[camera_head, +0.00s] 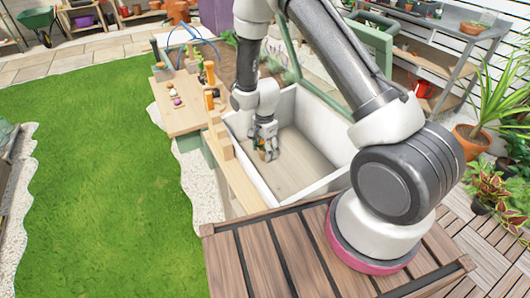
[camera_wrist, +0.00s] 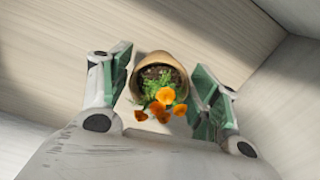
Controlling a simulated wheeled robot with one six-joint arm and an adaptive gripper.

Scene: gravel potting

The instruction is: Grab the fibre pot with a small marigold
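The fibre pot (camera_wrist: 148,60) is small and brown and holds dark soil, green leaves and several orange marigold blooms (camera_wrist: 163,102). In the wrist view it sits between the two green-padded fingers of my gripper (camera_wrist: 161,82), with its mouth and flowers towards the camera. In the head view my gripper (camera_head: 265,145) points down inside the white-walled box, and a little of the plant and pot (camera_head: 264,154) shows between the fingers.
The white-walled box (camera_head: 246,168) has a bare wooden floor around the pot. Its walls stand near my gripper. A wooden board (camera_head: 182,119) with small items lies to the left. A slatted wooden deck (camera_head: 262,262) is in front.

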